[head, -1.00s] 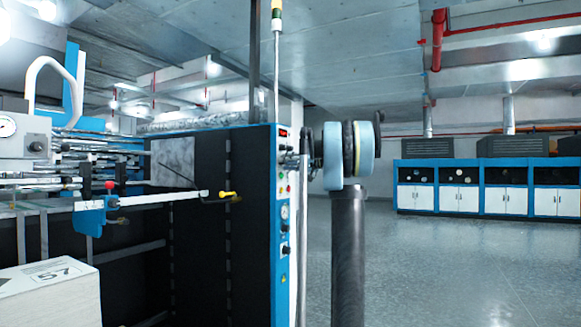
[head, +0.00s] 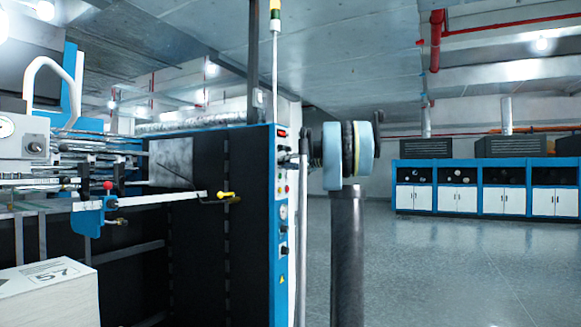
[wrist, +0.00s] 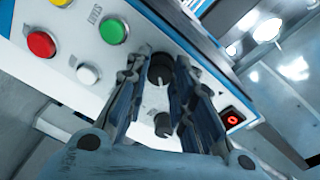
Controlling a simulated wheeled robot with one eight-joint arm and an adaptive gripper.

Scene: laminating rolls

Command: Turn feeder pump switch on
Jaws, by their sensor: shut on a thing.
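In the wrist view, a black rotary switch (wrist: 160,70) sits on the pale control panel, between the tips of my gripper (wrist: 162,62). My gripper is shut on this switch, with one finger on each side. A second black knob (wrist: 163,125) shows between the fingers, nearer the palm. I cannot read labels for either one. In the head view, the blue-edged control panel (head: 283,255) stands on the end of the machine. My arm reaches its upper part from the right, and the switch cannot be made out there.
Near the switch are a green button (wrist: 112,31), a red button (wrist: 41,44), a white button (wrist: 88,74) and a red-lit display (wrist: 232,117). A yellow-handled crank (head: 226,195) sticks out left of the panel. The floor (head: 430,270) to the right is clear.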

